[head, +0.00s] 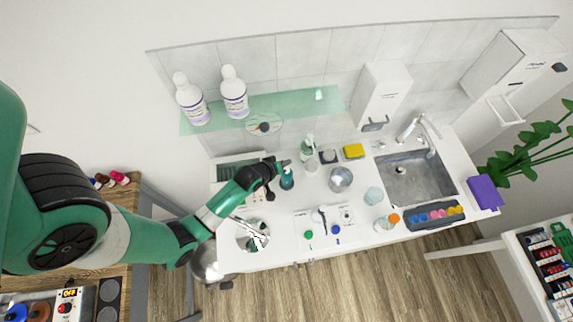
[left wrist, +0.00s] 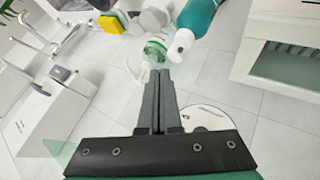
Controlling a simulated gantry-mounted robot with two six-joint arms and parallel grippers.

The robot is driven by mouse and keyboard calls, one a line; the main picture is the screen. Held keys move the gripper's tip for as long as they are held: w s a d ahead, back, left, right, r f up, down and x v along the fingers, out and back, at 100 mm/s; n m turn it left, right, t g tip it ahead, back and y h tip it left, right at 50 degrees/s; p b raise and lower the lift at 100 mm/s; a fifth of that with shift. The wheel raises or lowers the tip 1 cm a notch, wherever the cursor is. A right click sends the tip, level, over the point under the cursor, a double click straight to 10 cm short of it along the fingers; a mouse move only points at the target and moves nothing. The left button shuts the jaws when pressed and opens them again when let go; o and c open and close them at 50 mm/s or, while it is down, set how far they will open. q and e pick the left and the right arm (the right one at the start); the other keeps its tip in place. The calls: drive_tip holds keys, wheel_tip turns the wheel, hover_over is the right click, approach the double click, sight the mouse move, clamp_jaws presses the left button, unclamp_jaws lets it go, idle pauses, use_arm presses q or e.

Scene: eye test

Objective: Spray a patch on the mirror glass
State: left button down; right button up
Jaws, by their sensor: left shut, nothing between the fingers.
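A round mirror (head: 256,129) is at the wall under the green glass shelf; a round disc that looks like it shows in the left wrist view (left wrist: 220,119). A teal bottle (head: 287,182) stands on the white counter, and its white nozzle (left wrist: 181,43) shows in the left wrist view. A clear bottle with green (head: 307,145) stands behind it, nearer the wall. My left gripper (head: 279,164) is shut and empty, just above and beside the teal bottle. Its closed fingers (left wrist: 158,76) point toward the clear bottle in the left wrist view. My right gripper is not in view.
Two white bottles (head: 234,92) stand on the glass shelf (head: 285,103). A metal cup (head: 341,178), a yellow sponge (head: 354,151) and a grey sink (head: 415,178) are to the right. A white dispenser (head: 382,92) is on the wall.

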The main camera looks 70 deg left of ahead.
use_arm(q)
drive_tip(key=shift+f, duration=0.15)
drive_tip(key=shift+f+b, duration=0.3)
drive_tip(key=shift+f+b, duration=0.55)
drive_tip(key=shift+f, duration=0.15)
idle(0.5)
drive_tip(key=shift+r, duration=0.15)
drive_tip(key=shift+r+p, duration=1)
drive_tip(key=shift+p, duration=0.1)
drive_tip(key=shift+r, duration=0.1)
wheel_tip(320, 180, up, 6)
drive_tip(key=p, duration=0.4)
